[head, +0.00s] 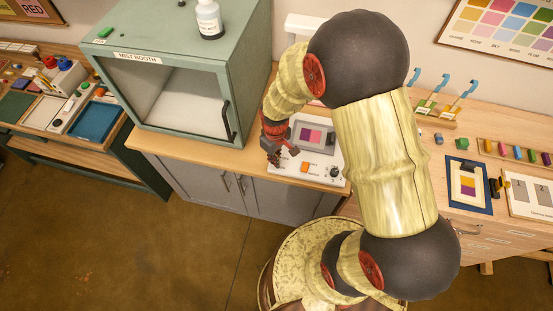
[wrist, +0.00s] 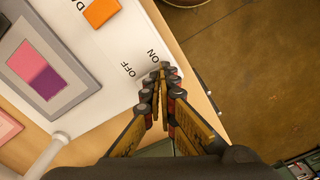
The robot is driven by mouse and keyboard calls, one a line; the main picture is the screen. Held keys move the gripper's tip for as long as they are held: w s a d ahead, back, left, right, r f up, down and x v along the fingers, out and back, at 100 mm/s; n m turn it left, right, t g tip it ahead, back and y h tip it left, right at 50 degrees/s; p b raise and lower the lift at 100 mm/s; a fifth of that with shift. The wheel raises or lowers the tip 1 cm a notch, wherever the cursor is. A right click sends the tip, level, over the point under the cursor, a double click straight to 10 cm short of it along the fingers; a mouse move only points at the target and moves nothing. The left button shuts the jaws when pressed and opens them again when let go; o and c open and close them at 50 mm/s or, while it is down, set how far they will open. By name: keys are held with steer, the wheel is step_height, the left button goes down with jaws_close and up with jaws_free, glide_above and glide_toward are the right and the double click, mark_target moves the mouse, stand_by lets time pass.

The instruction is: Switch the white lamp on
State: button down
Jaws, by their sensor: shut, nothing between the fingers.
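The white lamp has a white base panel (head: 315,178) on the wooden counter and a white hood (head: 303,24) above, partly hidden behind my arm. In the wrist view the panel (wrist: 110,100) carries OFF and ON labels. My gripper (wrist: 160,76) is shut and empty, with its fingertips right beside these labels. The switch itself is hidden, apparently by the fingers; I cannot tell whether they touch it. In the head view my gripper (head: 272,156) is at the left end of the panel.
An orange button (wrist: 101,11) and a grey plate (wrist: 75,100) with a pink and purple card are on the panel. A white post (wrist: 45,155) stands near. The green mist booth (head: 180,75) is on the left. A dark knob (head: 334,172) is at the panel's right.

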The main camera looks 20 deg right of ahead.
steer(key=shift+r+p, duration=2.55)
steer(key=shift+r, duration=0.95)
steer(key=s+r+m+t+b, duration=0.2)
steer(key=s+r+b, duration=0.4)
steer(key=r, duration=0.4)
steer(key=s+r+m+t+b, duration=0.2)
steer(key=s+r+t+b, duration=0.1)
steer(key=s+r+b, duration=0.3)
step_height(320, 180, up, 4)
steer(key=shift+s+r+m+t+b, duration=0.2)
steer(key=shift+s+m+t+b, duration=0.15)
steer(key=shift+s, duration=0.6)
